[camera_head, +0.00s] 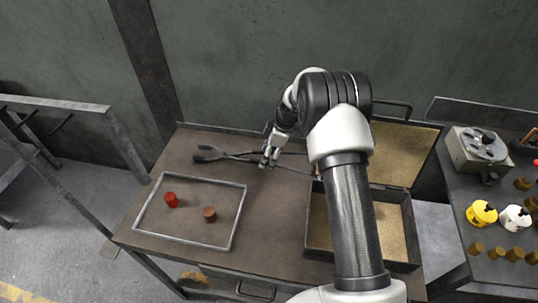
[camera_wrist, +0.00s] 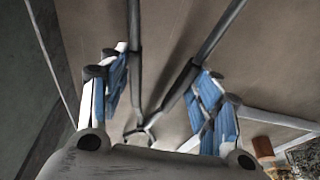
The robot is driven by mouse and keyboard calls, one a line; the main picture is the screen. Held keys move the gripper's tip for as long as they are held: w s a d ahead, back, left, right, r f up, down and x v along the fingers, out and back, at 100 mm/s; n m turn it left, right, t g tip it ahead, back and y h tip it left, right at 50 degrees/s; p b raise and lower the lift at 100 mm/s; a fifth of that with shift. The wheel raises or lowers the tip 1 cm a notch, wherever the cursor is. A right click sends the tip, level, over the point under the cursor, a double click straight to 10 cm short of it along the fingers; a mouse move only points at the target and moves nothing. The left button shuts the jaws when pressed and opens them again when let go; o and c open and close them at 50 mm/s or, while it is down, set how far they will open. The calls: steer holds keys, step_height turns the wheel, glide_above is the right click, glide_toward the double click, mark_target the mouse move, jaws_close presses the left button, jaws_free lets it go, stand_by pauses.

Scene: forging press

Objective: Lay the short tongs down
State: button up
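The short tongs (camera_head: 228,156) are dark metal and lie across the back of the brown worktable, jaws to the left, handles running right under my gripper. My gripper (camera_head: 268,160) is low over the tongs, pointing down. In the wrist view the two handles (camera_wrist: 134,35) spread in a V and meet near the bottom. My gripper's blue-padded fingers (camera_wrist: 160,85) stand wide apart, one near each handle. It looks open; whether a pad touches a handle I cannot tell.
A pale rectangular frame (camera_head: 187,245) on the table surrounds a red cylinder (camera_head: 171,200) and a brown one (camera_head: 209,214). An open box (camera_head: 320,245) stands at the right.

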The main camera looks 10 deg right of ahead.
steer(key=shift+o, duration=1.2)
steer(key=shift+o, duration=0.2)
steer(key=o, duration=0.5)
steer(key=shift+s, duration=0.1)
steer(key=s+d+r+m+t+h, duration=0.15)
steer(key=s+r, duration=0.25)
steer(key=r, duration=0.7)
steer(key=s+r+m+g+y, duration=0.1)
steer(key=s+r+m, duration=0.15)
steer(key=r, duration=0.95)
steer(key=s+a+r+m+t+h, duration=0.1)
steer(key=s+r+m, duration=0.1)
steer(key=s+r, duration=0.35)
steer(key=s+r+m+t+h, duration=0.1)
steer(key=s+r+m, duration=0.15)
steer(key=s, duration=0.55)
steer(key=s+m, duration=0.1)
steer(key=s, duration=0.5)
steer(key=s+f+m, duration=0.1)
steer(key=s+m, duration=0.1)
steer(key=s, duration=0.4)
steer(key=s+f+m+t, duration=0.1)
steer(key=s+m, duration=0.1)
steer(key=s, duration=0.5)
steer(key=shift+s+f+m+h, duration=0.1)
steer(key=shift+f+m+h, duration=0.05)
steer(key=shift+m+h, duration=0.15)
